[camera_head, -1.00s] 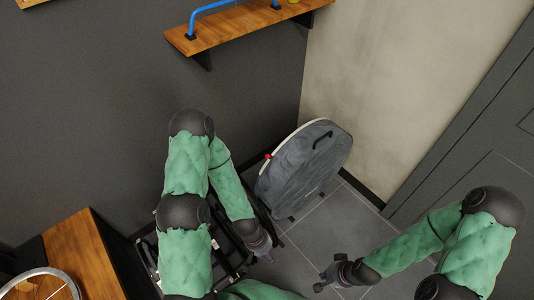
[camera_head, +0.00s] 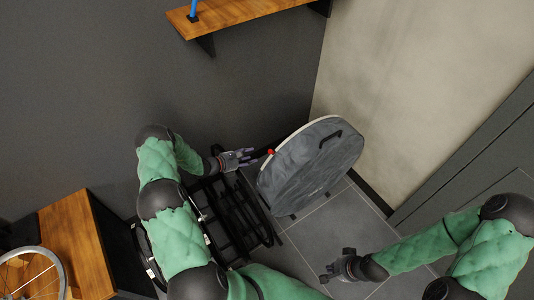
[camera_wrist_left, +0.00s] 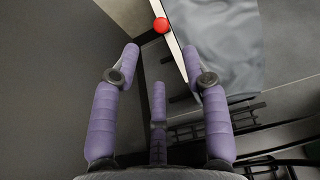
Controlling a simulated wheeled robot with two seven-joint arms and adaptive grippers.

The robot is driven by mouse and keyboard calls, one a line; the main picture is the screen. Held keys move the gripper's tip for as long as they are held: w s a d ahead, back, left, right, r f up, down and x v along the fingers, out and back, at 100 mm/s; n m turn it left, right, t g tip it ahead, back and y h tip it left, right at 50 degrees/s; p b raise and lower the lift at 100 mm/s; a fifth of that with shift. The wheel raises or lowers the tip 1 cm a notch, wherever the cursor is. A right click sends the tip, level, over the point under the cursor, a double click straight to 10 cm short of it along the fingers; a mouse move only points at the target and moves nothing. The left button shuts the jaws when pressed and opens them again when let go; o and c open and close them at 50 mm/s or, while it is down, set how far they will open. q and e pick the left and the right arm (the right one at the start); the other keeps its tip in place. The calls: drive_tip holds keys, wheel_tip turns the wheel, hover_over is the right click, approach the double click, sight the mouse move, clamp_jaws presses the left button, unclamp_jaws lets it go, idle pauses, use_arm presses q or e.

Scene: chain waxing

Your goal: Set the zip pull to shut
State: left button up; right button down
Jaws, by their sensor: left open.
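The red zip pull (camera_head: 270,152) sits on the pale edge of a round grey bag (camera_head: 315,165) that stands upright on the floor. In the left wrist view the red zip pull (camera_wrist_left: 160,25) lies beyond the fingertips, near the top, on the white edge of the bag (camera_wrist_left: 215,45). My left gripper (camera_head: 248,157) is open and empty, just left of the zip pull, with a small gap between them. Its spread purple fingers show in the left wrist view (camera_wrist_left: 160,62). My right gripper (camera_head: 332,265) looks open and empty, low over the floor, right of and below the bag.
A black rack (camera_head: 235,215) stands on the floor below my left gripper. A wooden bench (camera_head: 75,235) with a wheel (camera_head: 62,265) is at the lower left. A wooden shelf (camera_head: 235,20) is on the dark wall. Tiled floor (camera_head: 330,225) is clear between the bag and my right gripper.

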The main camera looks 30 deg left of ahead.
sight(269, 152)
use_arm(q)
drive_tip(key=b+x, duration=0.2)
drive_tip(key=x, duration=0.8)
drive_tip(key=shift+w+d+f, duration=0.15)
drive_tip(key=shift+d, duration=0.05)
clamp_jaws()
